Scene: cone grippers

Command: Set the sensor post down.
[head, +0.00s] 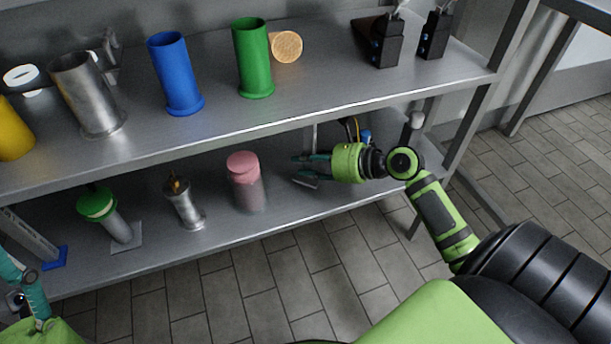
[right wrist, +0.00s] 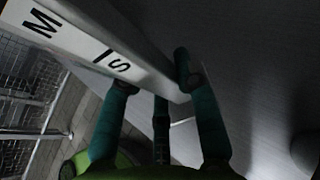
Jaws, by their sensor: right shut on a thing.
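The sensor post is a pale grey square bar with black letters, seen best in the right wrist view (right wrist: 118,62). It runs from the upper left to between the teal fingers. In the head view a thin part of it (head: 313,136) shows above my right gripper (head: 303,168), at the lower shelf's right part. My right gripper (right wrist: 155,90) is shut on the post. Whether its foot touches the shelf is hidden. My left gripper (head: 22,285) shows only partly at the lower left edge, and its opening is unclear.
The lower shelf (head: 275,212) also holds a pink-topped cylinder (head: 246,185), a metal cylinder (head: 183,203), a green-topped post (head: 110,215) and a grey post with blue foot (head: 30,240). The upper shelf (head: 215,125) overhangs, with several tubes and two black boxes.

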